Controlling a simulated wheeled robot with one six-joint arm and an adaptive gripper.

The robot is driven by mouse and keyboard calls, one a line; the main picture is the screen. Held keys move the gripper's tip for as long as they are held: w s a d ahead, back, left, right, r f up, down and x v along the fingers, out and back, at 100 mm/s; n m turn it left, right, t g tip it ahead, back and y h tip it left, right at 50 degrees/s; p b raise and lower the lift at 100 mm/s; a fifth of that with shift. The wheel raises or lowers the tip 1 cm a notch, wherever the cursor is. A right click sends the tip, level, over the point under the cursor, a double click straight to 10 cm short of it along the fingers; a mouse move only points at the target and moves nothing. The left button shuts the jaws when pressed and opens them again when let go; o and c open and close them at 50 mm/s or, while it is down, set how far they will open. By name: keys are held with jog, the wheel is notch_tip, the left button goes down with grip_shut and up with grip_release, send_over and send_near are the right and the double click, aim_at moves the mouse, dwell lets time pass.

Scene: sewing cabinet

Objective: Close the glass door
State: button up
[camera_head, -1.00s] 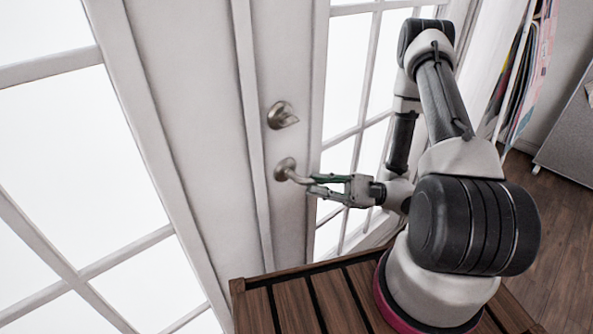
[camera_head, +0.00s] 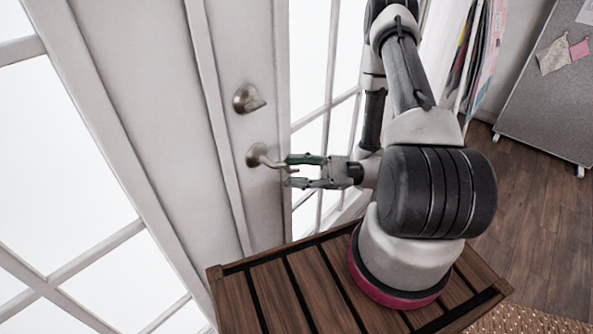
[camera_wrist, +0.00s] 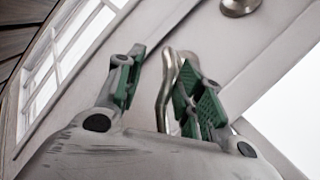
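In the wrist view, the lever (camera_wrist: 166,94) lies between the fingers of my gripper (camera_wrist: 162,88), much nearer the right finger. I cannot tell whether that finger touches it. A white post and another glazed panel (camera_head: 60,190) stand left of the handle stile. I cannot tell whether the door is fully shut.
A round metal lock knob (camera_head: 248,98) sits above the lever. Hanging papers or fabrics (camera_head: 480,55) and a grey board on casters (camera_head: 548,100) stand at the right. The wooden floor (camera_head: 530,200) at the right is clear, with a woven rug (camera_head: 520,321) at the lower edge.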

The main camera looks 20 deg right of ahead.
jog(key=v, duration=1.2)
dwell(0.5)
